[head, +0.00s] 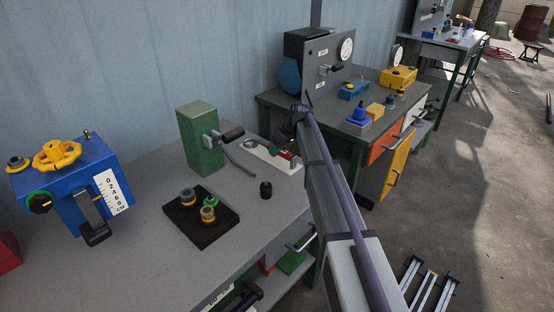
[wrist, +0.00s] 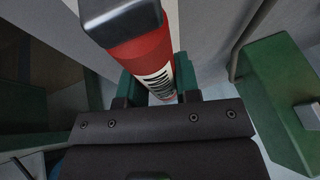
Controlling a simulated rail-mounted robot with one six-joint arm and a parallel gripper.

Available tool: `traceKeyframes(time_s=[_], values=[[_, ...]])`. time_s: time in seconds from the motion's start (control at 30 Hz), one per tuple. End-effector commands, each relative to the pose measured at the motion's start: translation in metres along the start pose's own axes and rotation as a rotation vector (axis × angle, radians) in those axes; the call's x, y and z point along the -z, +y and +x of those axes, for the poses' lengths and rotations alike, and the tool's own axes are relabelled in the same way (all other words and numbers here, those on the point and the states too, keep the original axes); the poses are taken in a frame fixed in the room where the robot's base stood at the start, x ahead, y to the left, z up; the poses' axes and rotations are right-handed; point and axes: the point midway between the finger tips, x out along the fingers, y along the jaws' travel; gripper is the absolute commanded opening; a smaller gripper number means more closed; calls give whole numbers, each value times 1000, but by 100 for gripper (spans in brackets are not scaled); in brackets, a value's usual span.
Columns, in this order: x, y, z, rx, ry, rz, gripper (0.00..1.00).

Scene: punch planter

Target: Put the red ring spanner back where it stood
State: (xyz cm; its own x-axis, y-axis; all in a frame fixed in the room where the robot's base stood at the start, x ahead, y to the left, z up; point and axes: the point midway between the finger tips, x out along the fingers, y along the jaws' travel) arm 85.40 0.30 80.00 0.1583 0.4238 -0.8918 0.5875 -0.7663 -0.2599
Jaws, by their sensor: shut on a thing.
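The red ring spanner shows in the wrist view as a red handle (wrist: 150,58) with a white printed label and a grey end. My gripper (wrist: 157,92) is shut on this handle, with a green finger on each side of it. The ring end is not clear in either view. In the head view my gripper (head: 291,148) is over the far right part of the grey bench, above a pale plate (head: 262,155). A small bit of red shows beside it. My arm hides part of this area, and I cannot tell whether the spanner touches the plate.
A green block (head: 201,140) with a dark-handled lever stands left of my gripper. A blue gauge box (head: 88,185) is at left. A second green bench (head: 368,98) stands behind.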

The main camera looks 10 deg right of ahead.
Motion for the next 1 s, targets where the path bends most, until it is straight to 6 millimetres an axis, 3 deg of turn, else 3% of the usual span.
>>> traceKeyframes(time_s=[0.3, 0.33, 0.57, 0.87, 1.0], values=[[-2, 1, 3, -1, -1, 0, 0], [-1, 0, 2, -1, -2, 0, 33], [-1, 0, 1, -1, -2, 0, 56], [-2, 1, 3, -1, -2, 0, 56], [1, -1, -23, -1, -1, 1, 56]])
